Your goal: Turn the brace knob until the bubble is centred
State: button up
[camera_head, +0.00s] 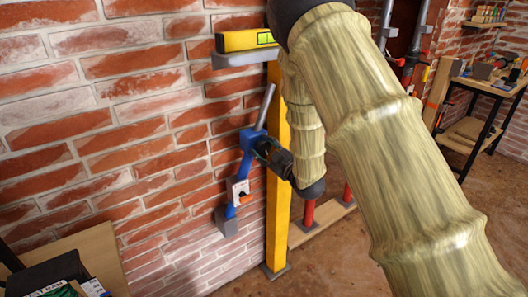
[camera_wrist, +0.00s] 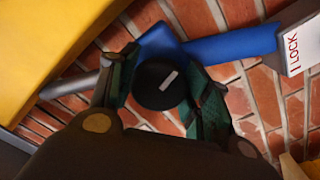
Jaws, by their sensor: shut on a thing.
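A round black knob (camera_wrist: 160,85) with a pale line across its face sits on the blue brace (camera_wrist: 235,46) in the wrist view. My gripper (camera_wrist: 163,92) has a finger on each side of the knob and is shut on it. In the head view my gripper (camera_head: 264,150) reaches the brace (camera_head: 246,160) beside the yellow post (camera_head: 278,185), and the knob is hidden there. A yellow level (camera_head: 243,41) with a green vial (camera_head: 266,38) lies on a grey ledge by the post top. The bubble is too small to place.
A white tag (camera_head: 240,188) hangs on the brace; its lettering shows in the wrist view (camera_wrist: 292,50). The brick wall (camera_head: 110,130) is close behind. Red posts (camera_head: 308,213) stand on a board at right. A workbench (camera_head: 490,82) is at far right.

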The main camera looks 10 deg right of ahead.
dwell(0.4)
jog(key=o, duration=1)
jog(key=v, duration=1.2)
jog(key=shift+f, duration=0.1)
